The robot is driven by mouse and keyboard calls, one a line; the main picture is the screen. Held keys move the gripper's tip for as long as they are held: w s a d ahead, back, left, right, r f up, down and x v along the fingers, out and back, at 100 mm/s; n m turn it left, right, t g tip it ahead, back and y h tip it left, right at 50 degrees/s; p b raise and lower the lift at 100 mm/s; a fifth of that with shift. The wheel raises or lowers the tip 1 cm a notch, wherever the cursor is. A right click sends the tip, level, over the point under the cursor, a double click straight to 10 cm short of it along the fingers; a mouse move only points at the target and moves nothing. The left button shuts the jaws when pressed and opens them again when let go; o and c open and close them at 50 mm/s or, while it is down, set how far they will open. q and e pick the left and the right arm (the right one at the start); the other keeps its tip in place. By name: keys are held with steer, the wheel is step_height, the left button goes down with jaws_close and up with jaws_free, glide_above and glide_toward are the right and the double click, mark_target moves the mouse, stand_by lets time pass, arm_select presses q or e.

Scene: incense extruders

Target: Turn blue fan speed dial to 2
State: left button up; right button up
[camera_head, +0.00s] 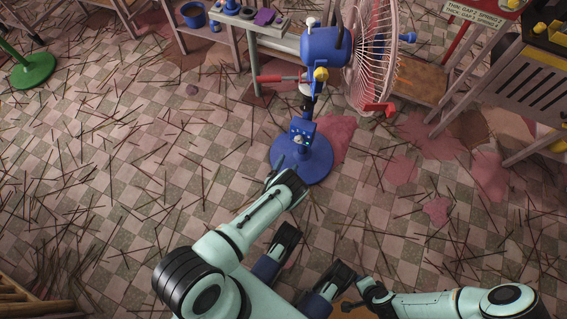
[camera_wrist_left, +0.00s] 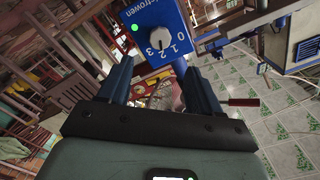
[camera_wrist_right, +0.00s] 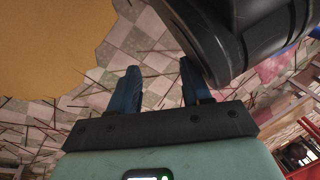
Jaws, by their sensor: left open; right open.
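The blue fan (camera_head: 325,47) stands on a round blue base (camera_head: 315,168). Its control box (camera_head: 303,125) sits low on the post. In the left wrist view the blue panel (camera_wrist_left: 187,15) carries a white round speed dial (camera_wrist_left: 160,38), digits 0 to 3 and a green light. I cannot tell which digit the dial points to. My left gripper (camera_head: 276,172) is open beside the base in the head view; its empty fingers (camera_wrist_left: 158,78) lie below the dial in the wrist view, apart from it. My right gripper (camera_wrist_right: 158,82) is open and empty, away from the fan.
A table (camera_head: 260,25) with small items stands behind the fan, left of its post. A rack with slats (camera_head: 530,90) and a sign stand at the right. A green round base (camera_head: 33,70) is at the far left. Thin sticks litter the checkered floor.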

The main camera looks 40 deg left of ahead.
arm_select(q)
steer(key=shift+v, duration=1.45)
arm_select(e)
steer(key=shift+w+a+r, duration=0.1)
steer(key=shift+w+r, duration=0.6)
steer(key=shift+w, duration=0.15)
